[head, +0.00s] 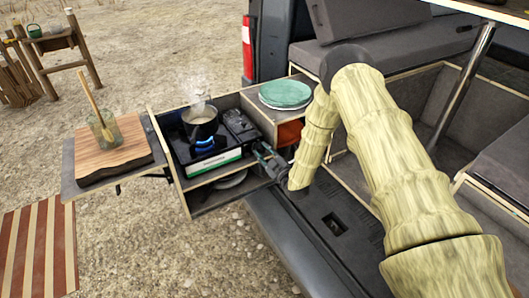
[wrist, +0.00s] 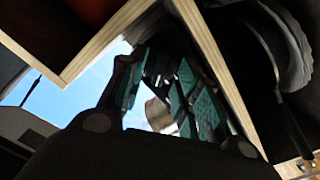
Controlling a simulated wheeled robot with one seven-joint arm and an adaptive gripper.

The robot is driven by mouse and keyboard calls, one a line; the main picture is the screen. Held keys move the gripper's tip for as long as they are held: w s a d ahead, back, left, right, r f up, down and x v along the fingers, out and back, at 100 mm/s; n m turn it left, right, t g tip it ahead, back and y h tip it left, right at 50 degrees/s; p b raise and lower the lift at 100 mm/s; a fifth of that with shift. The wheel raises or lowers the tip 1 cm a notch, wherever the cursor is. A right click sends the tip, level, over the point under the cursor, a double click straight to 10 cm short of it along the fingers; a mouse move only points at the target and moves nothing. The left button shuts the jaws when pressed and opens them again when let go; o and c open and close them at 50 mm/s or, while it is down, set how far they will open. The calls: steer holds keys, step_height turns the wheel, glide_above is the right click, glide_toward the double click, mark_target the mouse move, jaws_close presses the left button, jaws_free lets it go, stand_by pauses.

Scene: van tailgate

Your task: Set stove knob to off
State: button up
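The camp stove (head: 213,163) sits in a pull-out kitchen drawer, with a white and green front panel. A blue flame (head: 204,142) burns under a dark pot (head: 200,122), and steam rises from it. My gripper (head: 267,158) is just right of the stove's front right end, partly hidden by the drawer and my arm. In the wrist view my gripper (wrist: 160,90) has its teal-padded fingers spread apart. A pale rounded piece (wrist: 158,114) shows between them; I cannot tell whether it is the knob. No knob is clearly visible in the head view.
Wooden drawer walls (wrist: 215,70) stand close around my fingers. Green plates (head: 285,94) lie on the box to the right. A lower shelf holds a pan (head: 230,180). A cutting board (head: 112,150) with a jar (head: 104,125) is on the left side shelf.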

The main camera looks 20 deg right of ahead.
jaws_close()
steer(key=shift+f+m+b, duration=0.15)
steer(key=shift+m+b, duration=0.15)
steer(key=shift+b, duration=0.15)
steer(key=m+b, duration=0.3)
steer(key=shift+d, duration=0.1)
steer(key=shift+m+b, duration=1.4)
steer(key=shift+m, duration=0.3)
